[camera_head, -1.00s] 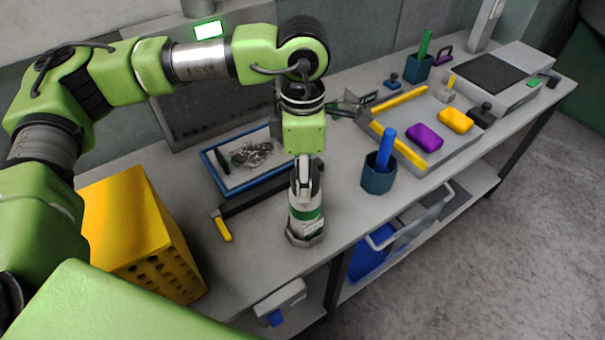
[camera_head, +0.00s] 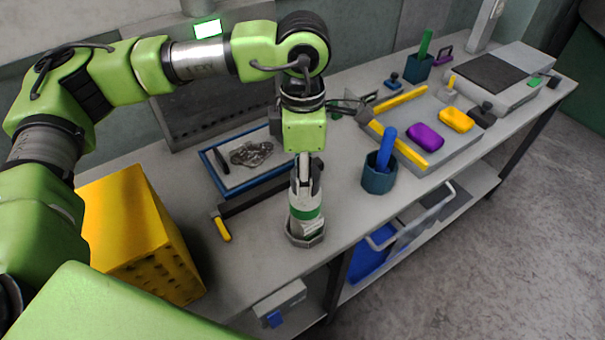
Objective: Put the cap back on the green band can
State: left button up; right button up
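The green band can (camera_head: 306,222) stands upright near the front edge of the bench. It has a pale body with a green band, and its foot is in a grey many-sided holder (camera_head: 304,240). My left gripper (camera_head: 306,186) points straight down over the can, with its fingers at the can's top. The fingers hide the can's mouth. I cannot make out the cap or tell whether the fingers are closed on it. My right gripper is out of view.
A yellow perforated block (camera_head: 140,235) stands at left. A grey tray (camera_head: 455,150) holds coloured blocks farther right.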

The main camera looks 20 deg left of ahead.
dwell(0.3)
pick_arm(q)
jog(key=shift+b, duration=0.4)
jog(key=shift+f+b, duration=0.2)
jog(key=shift+b, duration=0.25)
dwell(0.6)
jog(key=shift+b, duration=0.35)
dwell(0.6)
dwell(0.4)
jog(key=o, duration=0.8)
jog(key=shift+o, duration=0.2)
jog(key=o, duration=0.5)
jog(key=shift+c, duration=0.2)
jog(key=shift+r, duration=0.1)
